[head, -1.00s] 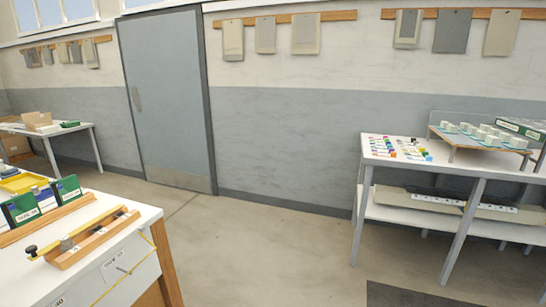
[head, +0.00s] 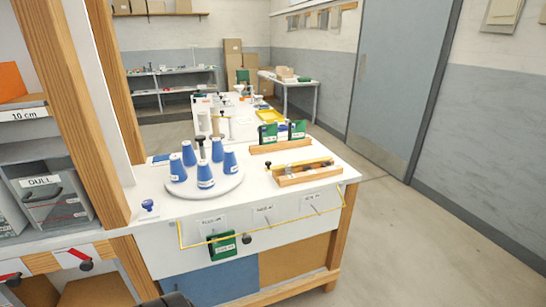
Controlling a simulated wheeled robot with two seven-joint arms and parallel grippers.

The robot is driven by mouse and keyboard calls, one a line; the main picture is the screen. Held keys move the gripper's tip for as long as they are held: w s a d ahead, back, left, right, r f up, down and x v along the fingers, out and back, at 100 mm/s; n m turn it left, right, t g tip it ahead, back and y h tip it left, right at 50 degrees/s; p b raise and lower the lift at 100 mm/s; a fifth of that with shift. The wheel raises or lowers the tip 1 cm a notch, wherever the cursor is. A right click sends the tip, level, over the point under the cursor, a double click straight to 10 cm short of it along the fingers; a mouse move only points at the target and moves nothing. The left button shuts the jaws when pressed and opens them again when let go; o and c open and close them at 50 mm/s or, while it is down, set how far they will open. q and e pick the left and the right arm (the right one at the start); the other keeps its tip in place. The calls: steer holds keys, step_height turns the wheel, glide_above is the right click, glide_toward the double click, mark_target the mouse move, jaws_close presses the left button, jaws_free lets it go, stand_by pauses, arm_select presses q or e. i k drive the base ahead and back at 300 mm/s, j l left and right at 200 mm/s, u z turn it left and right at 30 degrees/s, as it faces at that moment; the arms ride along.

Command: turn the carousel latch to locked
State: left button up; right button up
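The carousel (head: 205,193) is a round white plate on the near left part of the white workbench. Several blue cones (head: 205,178) stand upright on it in a ring around a dark-topped centre post (head: 201,149). A small blue knob (head: 148,205) sits on the bench top just left of the carousel, apart from it. I cannot tell whether this knob is the carousel latch, nor read any latch position. Neither of my grippers can be made out.
A wooden post (head: 75,100) and shelving stand left of the carousel. Wooden holders (head: 308,175) and green boxes (head: 268,133) are on the bench's right. Floor at the right (head: 430,250) is clear.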

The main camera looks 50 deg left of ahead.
mark_target(148, 204)
steer(key=u, duration=1.7)
steer(key=i+l, duration=0.2)
steer(key=l, duration=0.15)
steer(key=i+l, duration=0.15)
steer(key=l, duration=0.25)
steer(key=i+j+u, duration=0.05)
